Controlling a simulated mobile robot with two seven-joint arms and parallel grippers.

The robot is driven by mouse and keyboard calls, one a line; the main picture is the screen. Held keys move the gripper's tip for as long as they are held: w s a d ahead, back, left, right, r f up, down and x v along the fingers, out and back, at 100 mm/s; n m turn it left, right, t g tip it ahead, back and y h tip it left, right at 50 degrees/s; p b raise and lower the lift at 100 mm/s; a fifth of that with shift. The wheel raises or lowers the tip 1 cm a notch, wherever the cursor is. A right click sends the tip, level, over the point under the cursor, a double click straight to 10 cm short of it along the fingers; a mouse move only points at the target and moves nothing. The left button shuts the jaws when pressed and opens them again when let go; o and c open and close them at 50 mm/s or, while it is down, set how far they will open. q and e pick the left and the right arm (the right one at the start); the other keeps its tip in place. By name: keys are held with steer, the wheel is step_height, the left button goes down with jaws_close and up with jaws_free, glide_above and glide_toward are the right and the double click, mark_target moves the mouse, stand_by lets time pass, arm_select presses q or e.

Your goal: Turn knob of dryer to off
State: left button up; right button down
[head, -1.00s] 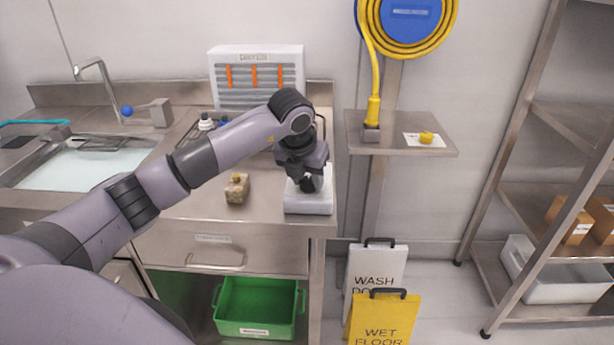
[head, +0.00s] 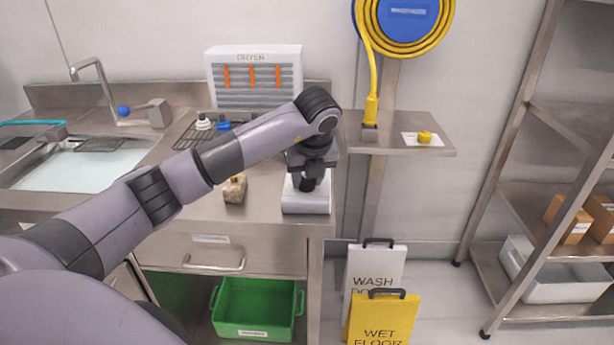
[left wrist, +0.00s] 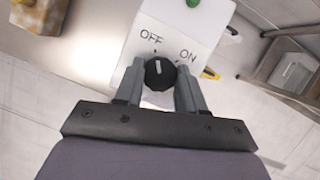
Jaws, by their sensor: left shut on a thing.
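The dryer (head: 254,78) is a white box with grey slats and orange strips at the back of the steel counter. Its white control box (head: 306,204) sits at the counter's front right; in the left wrist view the panel (left wrist: 200,20) reads OFF and ON. The round black knob (left wrist: 159,73) has a white mark pointing up, between the two labels. My left gripper (head: 307,184) points down over the box. In the left wrist view its fingers (left wrist: 159,88) are shut on the knob, one each side. In the head view the knob is hidden. My right gripper is out of view.
A tan block (head: 235,189) with a yellow top stands left of the control box. A sink (head: 85,168) is at the left. A wall shelf (head: 400,145) is to the right. Floor signs (head: 384,318) and a green bin (head: 256,307) are below.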

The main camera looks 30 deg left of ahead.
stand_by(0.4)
arm_select(q)
steer(key=o, duration=1.1)
steer(key=shift+c, duration=0.2)
steer(key=v, duration=0.7)
steer(key=shift+b, duration=0.3)
steer(key=shift+r, duration=0.15)
